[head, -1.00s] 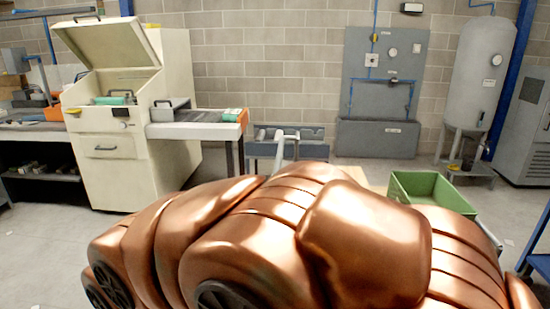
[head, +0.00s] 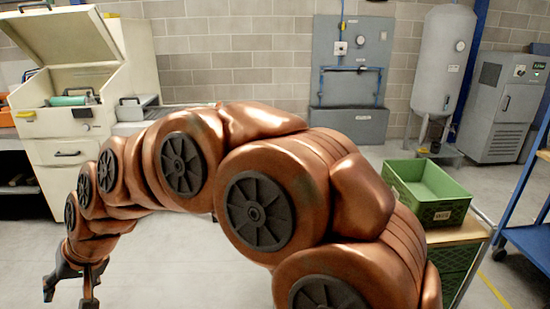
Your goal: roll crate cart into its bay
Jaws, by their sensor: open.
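The crate cart (head: 462,234) stands at the right, partly hidden behind my copper arm. It has a light wooden top, a metal side rail and a green crate below. An open green crate (head: 450,213) with a small label sits on its top and looks empty. My gripper (head: 70,291) hangs at the lower left, pointing down over the floor, with its fingers apart and nothing between them. It is far from the cart, on the other side of my arm. A yellow floor line (head: 492,288) runs beside the cart; I cannot tell whether it marks the bay.
A cream machine with a raised lid (head: 72,145) stands at the left. A grey wall panel (head: 352,75), a tank (head: 443,65) and a grey cabinet (head: 503,105) line the back wall. A blue rack (head: 528,238) stands close at the right. Floor between is clear.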

